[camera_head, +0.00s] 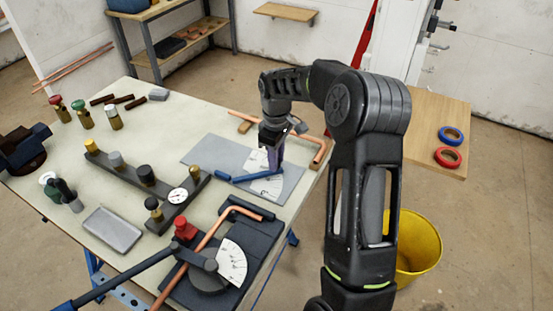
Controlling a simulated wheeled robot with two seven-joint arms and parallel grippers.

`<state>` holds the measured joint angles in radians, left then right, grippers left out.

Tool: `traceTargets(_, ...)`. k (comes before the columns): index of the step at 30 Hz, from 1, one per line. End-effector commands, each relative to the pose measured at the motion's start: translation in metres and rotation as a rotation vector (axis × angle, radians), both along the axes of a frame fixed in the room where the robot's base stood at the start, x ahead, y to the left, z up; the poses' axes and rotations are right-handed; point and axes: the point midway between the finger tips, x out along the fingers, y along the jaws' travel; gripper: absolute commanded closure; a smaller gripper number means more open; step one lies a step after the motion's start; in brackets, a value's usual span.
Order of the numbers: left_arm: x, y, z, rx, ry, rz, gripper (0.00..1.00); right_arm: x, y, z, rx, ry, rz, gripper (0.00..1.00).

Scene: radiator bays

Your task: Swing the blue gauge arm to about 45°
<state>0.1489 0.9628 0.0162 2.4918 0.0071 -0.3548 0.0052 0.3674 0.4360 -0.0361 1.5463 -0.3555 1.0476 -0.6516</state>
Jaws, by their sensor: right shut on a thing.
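The blue gauge arm (240,178) lies across a grey plate (208,150) on the table, over a white dial (267,187) with dark marks. The arm runs from the plate's left part to the right, nearly level in the picture and slightly raised at its right end. My right gripper (274,150) points down at the arm's right part, over the dial, and is shut on a blue-purple upright part that appears to belong to the arm. The gripper's fingers partly hide the dial and the grip. The exact angle cannot be read. My left gripper is not in view.
A bender with a copper pipe (205,240), long lever and white scale (232,262) stands nearer. A valve rail (130,175), a grey tray (113,229) and loose valves are to the left. A copper pipe (318,150) lies behind the plate. A yellow bucket (418,240) stands right.

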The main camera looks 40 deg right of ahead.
Motion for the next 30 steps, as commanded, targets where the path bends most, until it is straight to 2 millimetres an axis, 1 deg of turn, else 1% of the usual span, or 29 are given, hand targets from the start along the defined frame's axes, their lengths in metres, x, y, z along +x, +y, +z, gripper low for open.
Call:
traceTargets(4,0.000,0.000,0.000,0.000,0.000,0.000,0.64,0.000,0.000,0.000,0.000,0.000,-0.001,1.00)
traceTargets(5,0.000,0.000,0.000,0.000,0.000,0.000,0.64,0.000,0.000,0.000,0.000,0.000,-0.001,0.74)
traceTargets(12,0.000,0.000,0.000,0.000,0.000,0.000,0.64,0.000,0.000,0.000,0.000,0.000,-0.001,0.54)
traceTargets(20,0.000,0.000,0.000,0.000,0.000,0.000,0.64,0.000,0.000,0.000,0.000,0.000,-0.002,0.53)
traceTargets(23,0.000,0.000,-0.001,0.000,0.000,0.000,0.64,0.000,0.000,0.004,-0.001,-0.003,-0.002,0.53)
traceTargets(26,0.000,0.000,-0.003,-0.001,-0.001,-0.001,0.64,0.001,0.000,0.013,-0.002,-0.003,-0.002,0.53)
traceTargets(30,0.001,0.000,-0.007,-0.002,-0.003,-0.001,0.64,0.001,-0.001,0.034,-0.002,-0.005,-0.002,0.53)
